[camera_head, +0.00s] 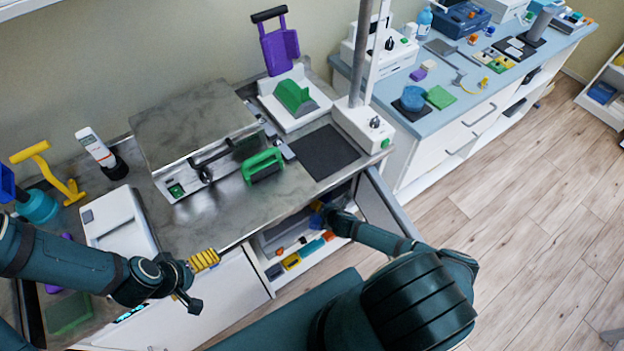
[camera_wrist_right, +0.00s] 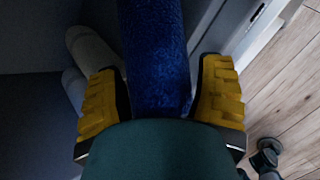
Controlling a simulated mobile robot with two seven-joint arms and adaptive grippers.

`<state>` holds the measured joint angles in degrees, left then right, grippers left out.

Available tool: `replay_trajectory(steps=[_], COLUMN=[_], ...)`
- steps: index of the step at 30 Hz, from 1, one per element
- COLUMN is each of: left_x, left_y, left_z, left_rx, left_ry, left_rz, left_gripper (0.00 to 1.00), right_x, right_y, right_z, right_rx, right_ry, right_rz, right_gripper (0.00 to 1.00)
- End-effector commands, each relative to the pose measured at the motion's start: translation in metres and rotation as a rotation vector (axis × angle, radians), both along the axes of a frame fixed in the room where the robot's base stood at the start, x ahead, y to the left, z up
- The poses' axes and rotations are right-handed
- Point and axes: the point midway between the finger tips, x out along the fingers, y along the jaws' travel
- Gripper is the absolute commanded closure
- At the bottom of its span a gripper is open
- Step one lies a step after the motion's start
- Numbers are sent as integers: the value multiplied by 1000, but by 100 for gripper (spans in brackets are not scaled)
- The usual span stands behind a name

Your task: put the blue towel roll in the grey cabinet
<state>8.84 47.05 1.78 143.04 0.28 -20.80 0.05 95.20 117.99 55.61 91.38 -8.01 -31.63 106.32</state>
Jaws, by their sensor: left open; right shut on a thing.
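The blue towel roll (camera_wrist_right: 153,60) is a dark blue fabric cylinder between the yellow fingers of my right gripper (camera_wrist_right: 160,95), which is shut on it. In the head view my right gripper (camera_head: 318,207) reaches into the open cabinet (camera_head: 265,262) under the counter; the roll is mostly hidden there by the gripper and counter edge. The cabinet's grey door (camera_head: 386,208) stands open to the right of the arm. My left gripper (camera_head: 203,279) is open and empty, in front of the counter on the left.
Pale rolls (camera_wrist_right: 92,48) lie beside the blue roll inside the cabinet. Several coloured items, including a yellow one (camera_head: 291,261), sit low in the cabinet. The wooden floor (camera_head: 520,230) at right is clear.

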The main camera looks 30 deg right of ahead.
Motion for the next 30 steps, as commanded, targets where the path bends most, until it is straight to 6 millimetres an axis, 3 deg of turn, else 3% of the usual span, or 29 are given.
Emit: replay_trajectory(steps=[6, 10, 17, 24, 30], left_x=[0, 0, 0, 0, 0], left_y=[0, 0, 0, 0, 0], left_z=[8, 11, 10, 6, 3], left_rx=[-1, -2, -2, -2, -1], left_ry=[0, 0, 0, 0, -1], left_rz=[0, 0, 0, 0, -1], left_gripper=[0, 0, 0, 0, 0], right_x=[50, 72, 88, 118, 117], right_y=[-21, -32, -40, -54, -53], right_z=[2, 2, 0, 0, -15], right_rx=[-1, -2, -1, -3, 0], right_ry=[-1, -1, 1, -2, 0], right_rz=[3, 3, 2, 4, 2], right_gripper=[69, 69, 69, 69, 69])
